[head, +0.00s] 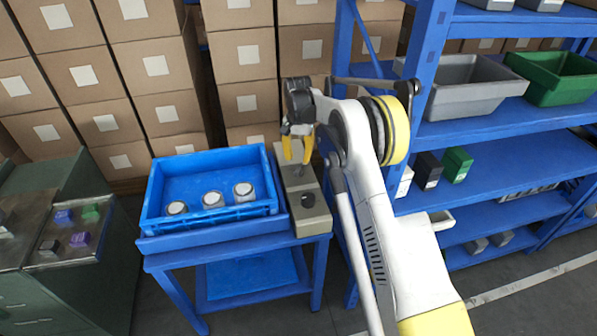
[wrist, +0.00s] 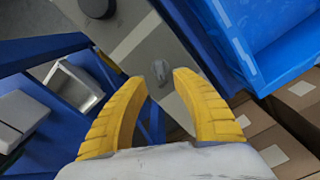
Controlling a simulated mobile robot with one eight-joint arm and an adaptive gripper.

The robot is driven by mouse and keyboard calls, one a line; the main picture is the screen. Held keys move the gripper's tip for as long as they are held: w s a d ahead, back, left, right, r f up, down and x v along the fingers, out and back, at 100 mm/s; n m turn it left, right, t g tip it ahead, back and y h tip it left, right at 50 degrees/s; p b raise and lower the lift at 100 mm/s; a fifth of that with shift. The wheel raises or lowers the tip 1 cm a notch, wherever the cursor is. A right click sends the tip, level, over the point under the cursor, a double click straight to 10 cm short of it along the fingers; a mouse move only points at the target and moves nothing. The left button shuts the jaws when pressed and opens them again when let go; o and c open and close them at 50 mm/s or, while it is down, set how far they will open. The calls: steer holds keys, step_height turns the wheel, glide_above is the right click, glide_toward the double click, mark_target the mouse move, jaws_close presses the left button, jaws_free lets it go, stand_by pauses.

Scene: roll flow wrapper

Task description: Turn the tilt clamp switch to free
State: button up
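A long beige-grey control box (head: 311,222) stands beside the blue tray on the blue stand. It carries a small grey knob or lever (wrist: 161,71), likely the tilt clamp switch, and a dark round knob (head: 308,199), which also shows in the wrist view (wrist: 97,6). No labels are readable, so the switch's setting cannot be told. My gripper (head: 297,160) points down over the far end of the box. In the wrist view my gripper (wrist: 160,76) has its yellow fingers apart, with the grey knob seen between the tips; contact cannot be told.
The blue tray (head: 211,218) with several round lidded items is left of the box. A blue shelf rack (head: 490,187) with bins is close on the right. Cardboard boxes (head: 158,83) are stacked behind. A green cabinet (head: 60,290) stands at left.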

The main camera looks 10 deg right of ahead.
mark_target(298, 169)
step_height(298, 169, down, 6)
steer(key=shift+r+b, duration=0.1)
steer(key=shift+b, duration=0.75)
jaws_close()
